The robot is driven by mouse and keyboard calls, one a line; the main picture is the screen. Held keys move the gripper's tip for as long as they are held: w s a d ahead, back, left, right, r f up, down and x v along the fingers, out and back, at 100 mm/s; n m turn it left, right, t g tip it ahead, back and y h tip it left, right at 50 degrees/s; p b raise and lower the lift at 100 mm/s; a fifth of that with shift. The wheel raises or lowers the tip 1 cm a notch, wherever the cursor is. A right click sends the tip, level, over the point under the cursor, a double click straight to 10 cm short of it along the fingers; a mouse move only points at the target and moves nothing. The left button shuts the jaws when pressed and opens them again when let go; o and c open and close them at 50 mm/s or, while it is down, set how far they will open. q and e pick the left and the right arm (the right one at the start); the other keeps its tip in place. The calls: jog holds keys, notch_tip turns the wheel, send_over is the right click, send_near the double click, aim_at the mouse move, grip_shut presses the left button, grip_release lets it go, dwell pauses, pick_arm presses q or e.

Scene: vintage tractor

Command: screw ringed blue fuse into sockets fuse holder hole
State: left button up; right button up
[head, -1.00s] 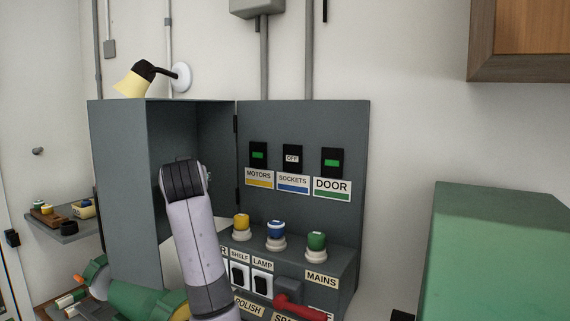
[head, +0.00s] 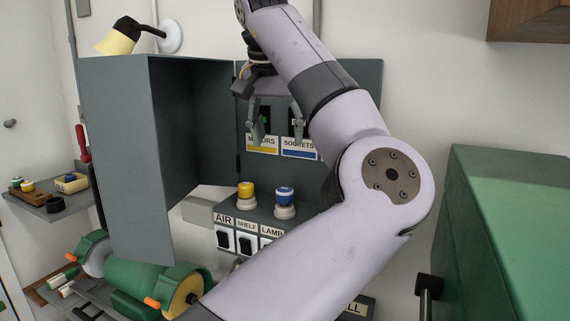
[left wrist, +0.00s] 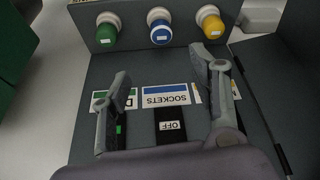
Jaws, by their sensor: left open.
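The ringed blue fuse (head: 284,194), blue with a white ring, stands in the white sockets fuse holder (head: 285,212) on the ledge below the SOCKETS label (head: 299,148). In the left wrist view, where labels appear inverted, the fuse (left wrist: 160,31) is at the top middle. How far it is screwed in I cannot tell. My left gripper (head: 277,127) is open and empty, pointing down in front of the panel, above the fuse and apart from it. In the left wrist view its fingers (left wrist: 160,68) spread either side of the SOCKETS label. My right gripper is not in view.
A yellow fuse (head: 245,190) stands left of the blue one; a green fuse (left wrist: 107,34) flanks it on the other side. The sockets indicator (left wrist: 171,125) reads OFF. The open cabinet door (head: 120,150) is left, a green cabinet (head: 510,220) right.

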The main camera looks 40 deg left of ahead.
aim_at(285, 188)
pick_arm(q)
jog(key=p+x, duration=0.1)
jog(key=x, duration=0.4)
jog(key=p+x, duration=0.1)
jog(key=x, duration=0.4)
jog(key=p+x, duration=0.1)
jog(key=x, duration=0.4)
jog(key=shift+w+a+p, duration=0.2)
jog(key=shift+a+p, duration=0.05)
jog(key=shift+p, duration=0.05)
jog(key=shift+w+a+f, duration=0.1)
jog(key=shift+a+f, duration=0.05)
jog(key=shift+f, duration=0.3)
jog(key=shift+c, duration=0.5)
